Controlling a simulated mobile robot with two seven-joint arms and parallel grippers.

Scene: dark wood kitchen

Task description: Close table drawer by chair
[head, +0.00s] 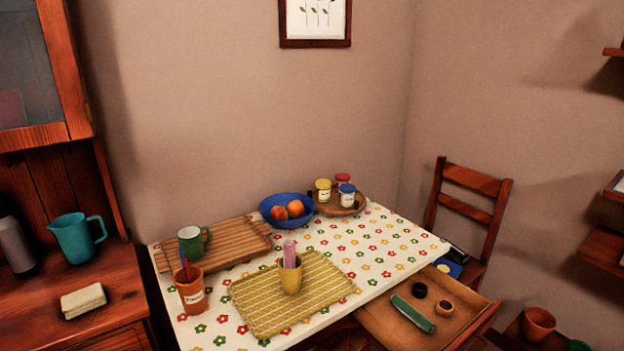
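The table drawer (439,313) is pulled out on the right side of the table (366,239), near the wooden chair (475,200). Inside it lie a green box-like item (413,314), a small black round item (420,290) and a small tan cup-like item (445,308). The drawer's front panel (474,327) shows at the lower right, and the bottom of the drawer area runs off the picture's lower edge. The chair stands behind the drawer, against the right wall. Neither of my grippers shows in the head view.
The table carries a wooden tray (168,262), yellow mat (262,312), blue bowl (272,208) with fruit, and jars on a round tray. A dark wood cabinet (50,305) stands left. A terracotta pot (538,323) is low at right, near wall shelves (604,247).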

